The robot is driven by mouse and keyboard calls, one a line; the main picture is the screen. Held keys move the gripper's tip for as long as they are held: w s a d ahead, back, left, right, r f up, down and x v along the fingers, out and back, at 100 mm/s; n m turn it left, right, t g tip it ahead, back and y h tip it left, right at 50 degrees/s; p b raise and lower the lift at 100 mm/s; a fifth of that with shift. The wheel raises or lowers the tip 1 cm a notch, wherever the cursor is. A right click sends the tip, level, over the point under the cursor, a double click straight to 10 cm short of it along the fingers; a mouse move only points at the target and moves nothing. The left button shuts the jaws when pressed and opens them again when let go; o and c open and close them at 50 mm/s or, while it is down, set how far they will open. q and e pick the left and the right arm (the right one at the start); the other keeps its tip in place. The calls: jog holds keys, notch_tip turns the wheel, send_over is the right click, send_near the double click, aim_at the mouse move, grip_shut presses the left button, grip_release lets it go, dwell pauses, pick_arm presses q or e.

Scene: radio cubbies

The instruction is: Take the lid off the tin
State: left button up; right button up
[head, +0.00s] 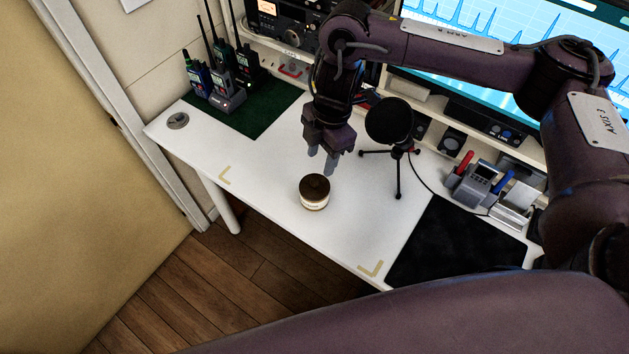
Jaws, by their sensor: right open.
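The tin (314,201) is a small round container with a pale label, standing upright on the white table. Its dark brown lid (315,185) sits on top of it. My right gripper (322,163) points down just behind and above the tin, apart from it. Its grey fingers are open with nothing between them. My left gripper is out of view.
A microphone on a tripod (388,122) stands close to the right of my right gripper. Handheld radios (222,78) stand on a green mat (262,112) at the back left. A black mat (455,245) lies at right. The white table (255,165) is clear left of the tin.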

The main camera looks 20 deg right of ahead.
aim_at(314, 181)
jog(key=f, duration=0.1)
jog(key=w+f, duration=0.1)
jog(key=f, duration=0.1)
jog(key=shift+w+d+f+b, duration=0.15)
jog(key=shift+b, duration=0.25)
jog(key=shift+s+a+f, duration=0.25)
jog(key=shift+s+f, duration=0.05)
jog(key=shift+f, duration=0.35)
jog(key=f, duration=0.3)
jog(key=f+b, duration=0.1)
jog(key=shift+a+f, duration=0.2)
jog(key=shift+a, duration=0.2)
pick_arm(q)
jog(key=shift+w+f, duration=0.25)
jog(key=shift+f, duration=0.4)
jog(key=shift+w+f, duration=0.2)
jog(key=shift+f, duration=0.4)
pick_arm(e)
grip_shut()
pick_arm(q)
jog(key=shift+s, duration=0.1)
pick_arm(e)
jog(key=shift+r, duration=0.15)
